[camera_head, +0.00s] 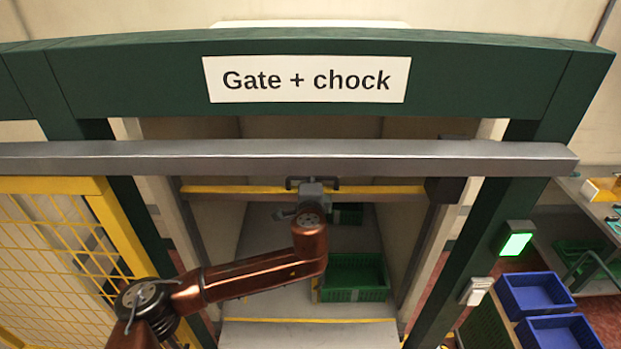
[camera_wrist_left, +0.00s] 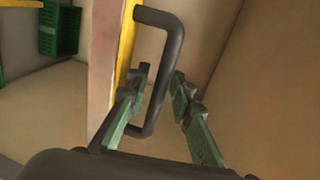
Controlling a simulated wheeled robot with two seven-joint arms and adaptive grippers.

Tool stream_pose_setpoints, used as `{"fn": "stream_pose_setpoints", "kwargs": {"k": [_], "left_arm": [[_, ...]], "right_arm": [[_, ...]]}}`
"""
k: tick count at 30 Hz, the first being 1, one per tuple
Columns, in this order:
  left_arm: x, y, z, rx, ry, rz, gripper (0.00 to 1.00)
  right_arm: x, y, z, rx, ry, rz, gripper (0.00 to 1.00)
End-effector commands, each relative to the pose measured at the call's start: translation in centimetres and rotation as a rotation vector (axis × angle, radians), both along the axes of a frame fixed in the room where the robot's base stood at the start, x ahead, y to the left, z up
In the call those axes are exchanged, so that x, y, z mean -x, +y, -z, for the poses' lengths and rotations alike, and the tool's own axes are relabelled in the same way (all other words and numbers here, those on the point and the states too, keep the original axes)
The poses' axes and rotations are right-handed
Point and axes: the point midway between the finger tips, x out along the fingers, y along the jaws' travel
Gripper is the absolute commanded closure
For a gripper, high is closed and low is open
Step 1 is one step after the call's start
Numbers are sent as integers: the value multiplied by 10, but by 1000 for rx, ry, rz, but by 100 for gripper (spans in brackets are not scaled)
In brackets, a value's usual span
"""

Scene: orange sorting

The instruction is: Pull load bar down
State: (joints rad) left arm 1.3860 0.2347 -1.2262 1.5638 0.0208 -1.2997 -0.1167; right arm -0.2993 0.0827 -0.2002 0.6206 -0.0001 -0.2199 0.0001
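The load bar (camera_head: 388,190) is a yellow bar running level across the opening behind the green gate frame. A dark U-shaped handle (camera_head: 329,186) sits at its middle. In the left wrist view the bar's yellow edge (camera_wrist_left: 126,38) shows beside the handle (camera_wrist_left: 172,75). My left gripper (camera_head: 312,196) is at the handle. In the wrist view its two green fingers (camera_wrist_left: 160,95) stand apart, one on each side of the handle's long grip, with gaps visible. My left wrist hides part of the bar's middle. My right gripper is out of view.
A grey rail (camera_head: 290,157) crosses in front of the gate, above the bar. A yellow mesh gate (camera_head: 50,260) stands at left. Green crates (camera_head: 354,278) sit on the floor behind the bar. A lit green panel (camera_head: 515,243) is on the right post; blue bins (camera_head: 535,295) stand beyond.

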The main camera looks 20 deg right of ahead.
Motion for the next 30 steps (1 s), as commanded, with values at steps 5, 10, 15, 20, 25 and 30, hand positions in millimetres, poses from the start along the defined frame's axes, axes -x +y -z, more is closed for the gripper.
{"fn": "stream_pose_setpoints", "kwargs": {"k": [5,10,15,20,25,30], "left_arm": [[0,0,0,0,0,0,93],[0,0,0,0,0,0,100],[0,0,0,0,1,-1,100],[0,1,0,0,1,-1,100],[0,1,1,-1,1,-2,100],[-9,9,11,-2,3,-15,100]], "right_arm": [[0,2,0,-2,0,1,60],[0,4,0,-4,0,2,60],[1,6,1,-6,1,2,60],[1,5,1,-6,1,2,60],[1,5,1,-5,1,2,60],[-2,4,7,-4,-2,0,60]]}}
